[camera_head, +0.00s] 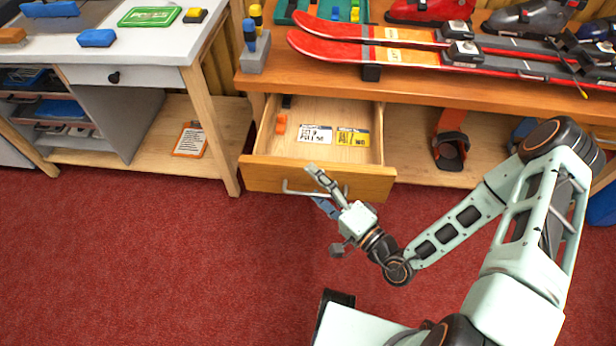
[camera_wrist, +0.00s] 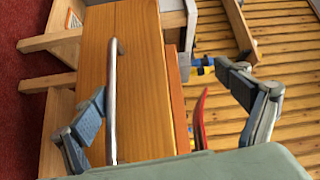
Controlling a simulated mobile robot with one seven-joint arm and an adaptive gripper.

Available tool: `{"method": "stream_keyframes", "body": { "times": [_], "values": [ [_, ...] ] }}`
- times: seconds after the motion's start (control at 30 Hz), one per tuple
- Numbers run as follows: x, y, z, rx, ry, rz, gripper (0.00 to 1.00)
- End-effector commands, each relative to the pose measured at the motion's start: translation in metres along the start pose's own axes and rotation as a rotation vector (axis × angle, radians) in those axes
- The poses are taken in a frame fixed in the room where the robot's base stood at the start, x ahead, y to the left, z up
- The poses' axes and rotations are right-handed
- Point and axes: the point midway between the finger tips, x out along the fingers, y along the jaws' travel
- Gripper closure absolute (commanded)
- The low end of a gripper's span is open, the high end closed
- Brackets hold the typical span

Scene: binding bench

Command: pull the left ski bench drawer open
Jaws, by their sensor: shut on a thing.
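The left ski bench drawer (camera_head: 262,172) is pulled out from under the bench top, and its inside shows. It has a wooden front and a metal bar handle (camera_head: 296,191). My gripper (camera_head: 317,187) is at the right part of this handle, shut on it. In the wrist view the handle (camera_wrist: 113,70) runs upright along the drawer front (camera_wrist: 143,80), with a finger on either side. The exact contact is hard to make out.
The drawer holds a white card (camera_head: 315,134), a yellow card (camera_head: 352,137) and a small orange piece (camera_head: 281,123). Red skis (camera_head: 400,57) lie on the ski bench top (camera_head: 270,77). A white workbench (camera_head: 140,45) stands at left. Red carpet (camera_head: 150,260) is clear in front.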

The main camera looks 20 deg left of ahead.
Motion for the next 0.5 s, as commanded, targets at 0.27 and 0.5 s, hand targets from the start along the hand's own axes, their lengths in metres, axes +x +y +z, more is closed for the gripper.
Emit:
{"method": "stream_keyframes", "body": {
  "times": [0.27,0.5],
  "values": [
    [-0.019,-0.015,0.001,0.0,0.004,-0.037,0.28],
    [-0.035,-0.012,0.002,0.002,0.003,-0.037,0.41]
  ]
}}
